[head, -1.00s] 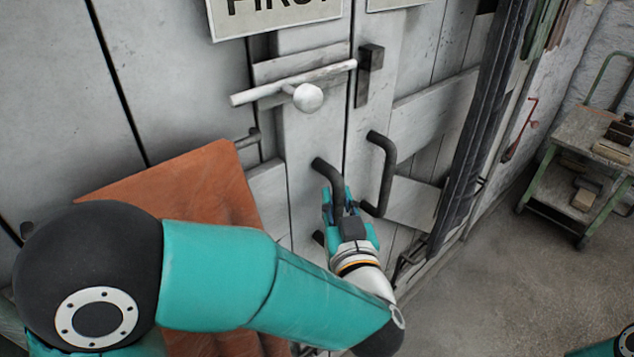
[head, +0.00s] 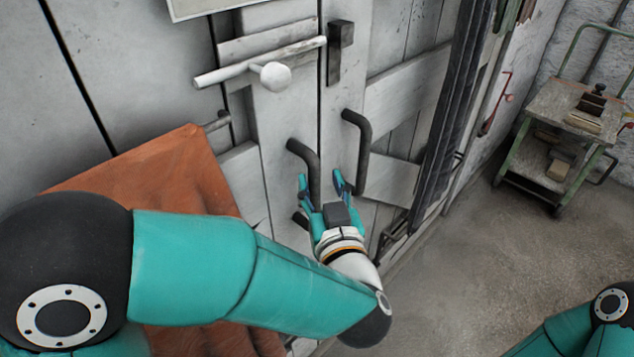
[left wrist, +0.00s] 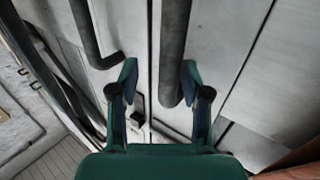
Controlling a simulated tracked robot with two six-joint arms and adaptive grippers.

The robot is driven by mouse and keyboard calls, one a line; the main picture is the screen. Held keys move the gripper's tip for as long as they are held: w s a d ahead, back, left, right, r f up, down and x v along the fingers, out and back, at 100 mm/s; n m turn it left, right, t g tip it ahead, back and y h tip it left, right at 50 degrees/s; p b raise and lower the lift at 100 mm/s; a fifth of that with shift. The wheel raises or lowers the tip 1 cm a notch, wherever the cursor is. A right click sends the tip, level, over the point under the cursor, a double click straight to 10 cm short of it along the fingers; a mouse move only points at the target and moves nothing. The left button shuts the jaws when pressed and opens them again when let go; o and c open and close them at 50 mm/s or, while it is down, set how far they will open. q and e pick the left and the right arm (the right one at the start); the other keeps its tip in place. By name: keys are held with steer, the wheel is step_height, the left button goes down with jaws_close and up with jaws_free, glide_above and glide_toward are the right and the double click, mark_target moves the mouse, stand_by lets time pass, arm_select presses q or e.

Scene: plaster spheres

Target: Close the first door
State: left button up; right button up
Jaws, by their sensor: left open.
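The first door (head: 278,115) is a pale wooden leaf on the left, and it looks about flush with the right leaf (head: 385,95) along a narrow dark seam. Its dark bent handle (head: 306,160) also shows in the left wrist view (left wrist: 174,45). My left gripper (head: 320,181) is open at the lower part of this handle. In the left wrist view (left wrist: 158,74) the handle's end lies between the spread fingers, closer to the right one; contact cannot be told. A pale bar latch with a round knob (head: 275,76) is on the door above. My right gripper is out of view.
The right leaf's dark handle (head: 361,140) stands close beside the left gripper. A dark bracket (head: 340,52) sits by the seam. A brown-orange panel (head: 160,180) is at left. A green-framed cart (head: 565,120) stands at right, with open floor before it.

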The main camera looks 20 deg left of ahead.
arm_select(q)
steer(key=v, duration=0.7)
steer(key=shift+s+d+f, duration=0.1)
steer(key=shift+s, duration=0.05)
stand_by(0.3)
